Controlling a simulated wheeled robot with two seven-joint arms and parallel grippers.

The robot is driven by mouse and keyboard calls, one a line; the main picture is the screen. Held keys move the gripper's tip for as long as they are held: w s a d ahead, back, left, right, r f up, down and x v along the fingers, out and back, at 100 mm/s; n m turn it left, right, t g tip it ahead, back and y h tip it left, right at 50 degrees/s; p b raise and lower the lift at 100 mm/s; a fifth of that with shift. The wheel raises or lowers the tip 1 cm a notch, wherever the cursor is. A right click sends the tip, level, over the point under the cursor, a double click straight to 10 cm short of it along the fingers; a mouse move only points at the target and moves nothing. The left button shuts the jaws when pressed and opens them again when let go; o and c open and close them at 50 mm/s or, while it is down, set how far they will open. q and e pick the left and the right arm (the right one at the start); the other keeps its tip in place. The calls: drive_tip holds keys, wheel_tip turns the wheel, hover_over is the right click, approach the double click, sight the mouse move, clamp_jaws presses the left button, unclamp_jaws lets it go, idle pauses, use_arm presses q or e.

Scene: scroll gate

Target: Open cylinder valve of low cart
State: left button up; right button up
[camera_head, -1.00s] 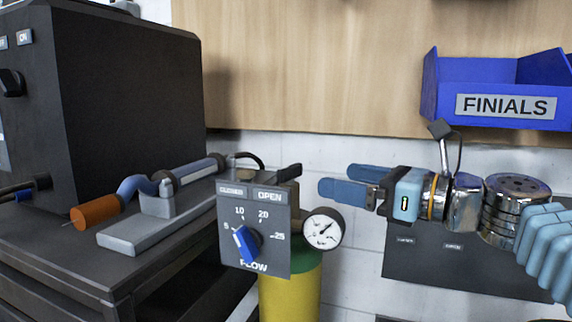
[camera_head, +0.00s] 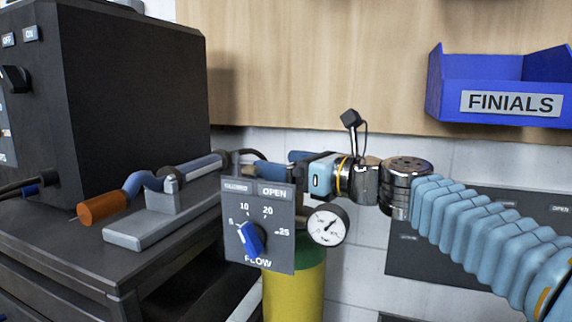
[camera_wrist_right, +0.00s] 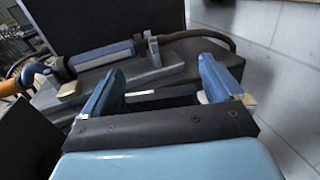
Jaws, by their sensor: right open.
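The low cart (camera_head: 130,262) is dark, at the left. Beside it stands a yellow cylinder (camera_head: 293,295) with a green shoulder, a round gauge (camera_head: 328,225) and a grey panel (camera_head: 270,218) marked CLOSED, OPEN and FLOW, with a blue knob (camera_head: 250,239). My right gripper (camera_head: 278,160) is at the panel's top edge, over the cylinder top. The valve handle there is hidden behind the gripper and panel in the head view. In the right wrist view the gripper (camera_wrist_right: 160,68) has its two blue fingers spread apart; I cannot tell what is between them. My left gripper is not in view.
A torch with an orange end (camera_head: 102,208) lies on a grey holder (camera_head: 150,226) on the cart. A large black box (camera_head: 120,110) stands behind it. A blue FINIALS bin (camera_head: 500,70) is on the wooden wall panel, upper right.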

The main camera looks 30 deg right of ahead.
drive_tip(key=shift+c, duration=0.4)
drive_tip(key=c, duration=0.9)
drive_tip(key=shift+y, duration=0.3)
drive_tip(key=shift+a+r+n+g+y+p, duration=0.15)
drive_tip(key=shift+n+g+y+p, duration=0.55)
drive_tip(key=shift+n+y+p, duration=0.2)
drive_tip(key=n+g+y+p, duration=0.1)
drive_tip(key=g+y, duration=0.1)
drive_tip(key=n+g+y+p, duration=0.3)
drive_tip(key=n+g+p, duration=0.1)
drive_tip(key=shift+s+a+y, duration=0.2)
drive_tip(key=shift+s+y, duration=0.1)
drive_tip(key=shift+y, duration=0.1)
drive_tip(key=n+g+p, duration=0.1)
drive_tip(key=g, duration=0.1)
drive_tip(key=n+g+y, duration=0.1)
drive_tip(key=n+g, duration=0.1)
drive_tip(key=shift+s+a+y+p, duration=0.1)
drive_tip(key=shift+s+y+p, duration=0.1)
drive_tip(key=shift+y+p, duration=0.15)
drive_tip(key=shift+s+f+n+g+y, duration=0.1)
drive_tip(key=shift+s+n+g+y, duration=0.1)
drive_tip(key=shift+n+g, duration=1.05)
drive_tip(key=shift+s+f+n+g+y, duration=0.15)
drive_tip(key=shift+n+g, duration=0.5)
drive_tip(key=shift+g, duration=1.1)
